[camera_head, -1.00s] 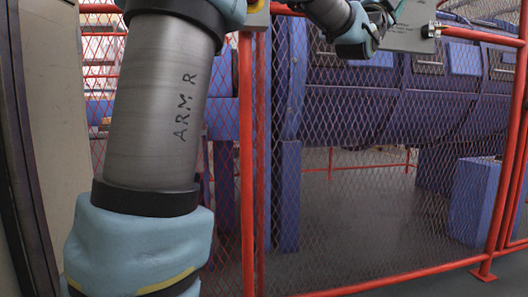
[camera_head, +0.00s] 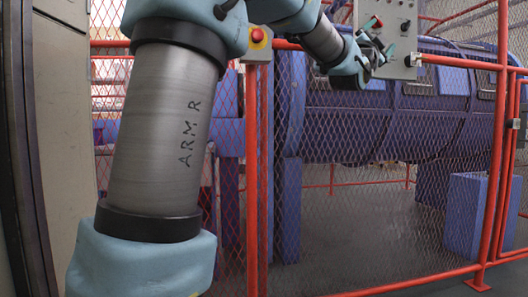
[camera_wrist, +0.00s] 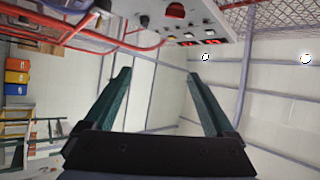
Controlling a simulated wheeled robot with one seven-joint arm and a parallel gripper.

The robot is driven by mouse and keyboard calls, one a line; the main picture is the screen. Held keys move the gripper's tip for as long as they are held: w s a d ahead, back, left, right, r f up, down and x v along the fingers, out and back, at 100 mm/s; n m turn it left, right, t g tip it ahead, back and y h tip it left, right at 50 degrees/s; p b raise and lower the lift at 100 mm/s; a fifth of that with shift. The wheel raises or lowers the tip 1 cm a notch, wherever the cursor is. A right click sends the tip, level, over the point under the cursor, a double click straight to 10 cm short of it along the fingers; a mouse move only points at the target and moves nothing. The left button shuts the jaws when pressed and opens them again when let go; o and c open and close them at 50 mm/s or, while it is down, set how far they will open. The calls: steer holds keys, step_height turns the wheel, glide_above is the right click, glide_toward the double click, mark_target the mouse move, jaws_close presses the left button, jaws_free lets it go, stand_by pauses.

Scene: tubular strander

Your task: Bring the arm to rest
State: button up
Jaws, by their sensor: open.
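My gripper (camera_head: 382,42) is at the upper right of the head view, at the end of my bent grey and light-blue arm, close to a grey control panel. In the wrist view its two dark green fingers (camera_wrist: 160,90) are spread apart with nothing between them. The control panel (camera_head: 397,12) is cut off by the top edge of the head view. In the wrist view the panel (camera_wrist: 205,40) lies beyond the fingertips, with a red knob, several buttons and red displays. I cannot tell whether any part of my gripper touches it.
A red-framed mesh fence (camera_head: 420,285) stands before a large blue machine (camera_head: 400,115). A red emergency button on a yellow base (camera_head: 257,37) sits on a fence post, close by my arm. A beige cabinet (camera_head: 62,130) stands at the left. Coloured bins (camera_wrist: 17,77) show in the wrist view.

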steer(key=w+a+f+n+g+y+p, duration=0.1)
steer(key=w+a+f+n+y, duration=0.25)
steer(key=f, duration=0.45)
steer(key=w+a+f+n+g+y+p, duration=0.1)
steer(key=w+a+f+n+y+p, duration=0.2)
steer(key=f, duration=0.4)
steer(key=a+f+n+g+y+p, duration=0.1)
steer(key=a+f+n+g+y, duration=0.4)
steer(key=a+f, duration=0.85)
steer(key=s+a+f+n+g+y+p, duration=0.2)
steer(key=s+a+f+n+g+y, duration=0.15)
steer(key=s+a+f, duration=0.65)
steer(key=s+a+f+n+g+y+p, duration=0.25)
steer(key=s+a+f+n+g, duration=0.45)
steer(key=s, duration=0.5)
step_height(320, 180, up, 36)
steer(key=s+m+t+p, duration=0.1)
steer(key=s+p, duration=0.1)
steer(key=p, duration=3.6)
steer(key=shift+m+h, duration=0.35)
steer(key=shift+m, duration=0.05)
steer(key=shift+s+t, duration=0.1)
steer(key=shift+t, duration=0.15)
